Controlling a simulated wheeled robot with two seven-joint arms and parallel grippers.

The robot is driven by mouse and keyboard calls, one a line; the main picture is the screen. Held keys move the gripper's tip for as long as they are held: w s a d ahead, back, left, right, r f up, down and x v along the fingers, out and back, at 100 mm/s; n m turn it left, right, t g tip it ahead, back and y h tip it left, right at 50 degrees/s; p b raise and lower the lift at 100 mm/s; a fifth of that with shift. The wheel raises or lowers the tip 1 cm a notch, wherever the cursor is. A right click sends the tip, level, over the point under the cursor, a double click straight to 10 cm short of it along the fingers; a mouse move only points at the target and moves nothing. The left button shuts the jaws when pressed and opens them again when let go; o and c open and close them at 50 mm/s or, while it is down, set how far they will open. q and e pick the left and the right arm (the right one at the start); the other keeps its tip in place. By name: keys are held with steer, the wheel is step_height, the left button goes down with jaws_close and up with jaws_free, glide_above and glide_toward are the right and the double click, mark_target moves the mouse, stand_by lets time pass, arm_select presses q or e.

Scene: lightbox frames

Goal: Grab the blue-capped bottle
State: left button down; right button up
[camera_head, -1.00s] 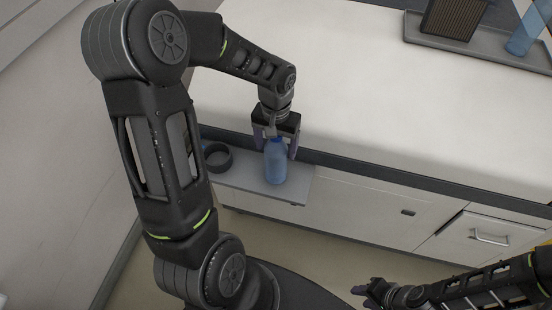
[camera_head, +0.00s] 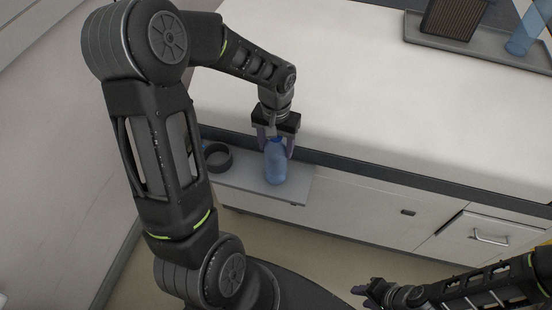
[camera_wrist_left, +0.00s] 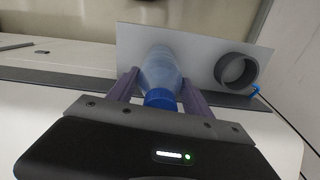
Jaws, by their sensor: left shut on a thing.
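The blue-capped bottle (camera_head: 275,166) is translucent blue and stands upright on a small grey shelf (camera_head: 240,178) below the counter. In the left wrist view the bottle (camera_wrist_left: 160,72) shows its blue cap (camera_wrist_left: 160,98) between the two purple fingers. My left gripper (camera_head: 274,146) comes down from above and is shut on the bottle near its top, one finger on each side. The gripper hides part of the cap in the head view. My right gripper (camera_head: 364,291) is low at the right, away from the bottle; its finger gap is too small to judge.
A dark round ring-like object (camera_head: 217,157) sits on the shelf left of the bottle. The white counter (camera_head: 380,110) is mostly bare. A grey tray (camera_head: 480,45) at the back right holds a dark ribbed box and a blue cylinder. A drawer handle (camera_head: 490,238) is at lower right.

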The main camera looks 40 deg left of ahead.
arm_select(q)
steer(key=shift+r, duration=0.1)
step_height(320, 180, up, 10)
steer(key=shift+b, duration=0.6)
stand_by(0.7)
